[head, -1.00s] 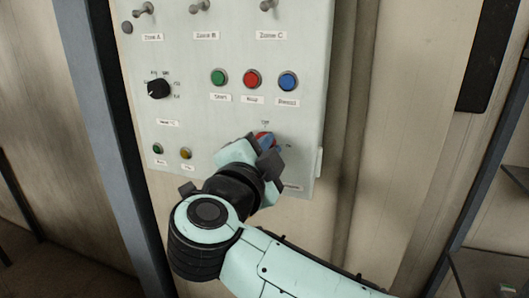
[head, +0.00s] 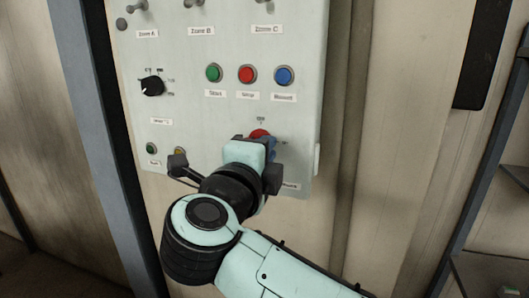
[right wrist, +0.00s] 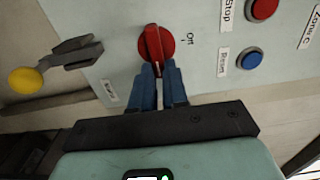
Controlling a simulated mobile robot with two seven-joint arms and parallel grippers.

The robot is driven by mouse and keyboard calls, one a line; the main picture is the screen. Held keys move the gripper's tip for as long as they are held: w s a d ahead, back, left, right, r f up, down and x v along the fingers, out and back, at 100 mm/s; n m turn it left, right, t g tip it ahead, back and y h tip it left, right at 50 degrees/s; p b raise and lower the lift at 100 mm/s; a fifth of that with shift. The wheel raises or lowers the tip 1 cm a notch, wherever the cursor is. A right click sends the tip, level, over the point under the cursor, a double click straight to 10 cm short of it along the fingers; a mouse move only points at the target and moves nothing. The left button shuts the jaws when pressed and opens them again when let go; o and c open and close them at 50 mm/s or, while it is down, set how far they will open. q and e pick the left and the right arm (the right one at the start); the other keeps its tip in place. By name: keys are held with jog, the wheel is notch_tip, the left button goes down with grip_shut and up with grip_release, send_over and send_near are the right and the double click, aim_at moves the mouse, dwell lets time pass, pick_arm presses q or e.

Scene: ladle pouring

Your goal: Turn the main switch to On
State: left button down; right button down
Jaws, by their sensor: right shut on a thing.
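The main switch is a round red knob (head: 259,134) low on the right of the pale control panel (head: 215,120). In the right wrist view the knob (right wrist: 156,44) shows a raised bar with a pale line running up and down the picture. My left gripper is not in view.
Green (head: 214,73), red (head: 247,74) and blue (head: 283,75) buttons sit above the switch. A black selector (head: 152,86) is at the left, toggle switches along the top. A green lamp (head: 151,148) is low left.

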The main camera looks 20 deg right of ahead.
dwell(0.3)
jog(key=c, duration=1.1)
grip_release()
jog(key=shift+c, duration=0.2)
jog(key=b+v, duration=0.1)
jog(key=v, duration=1.2)
jog(key=shift+s+a, duration=0.15)
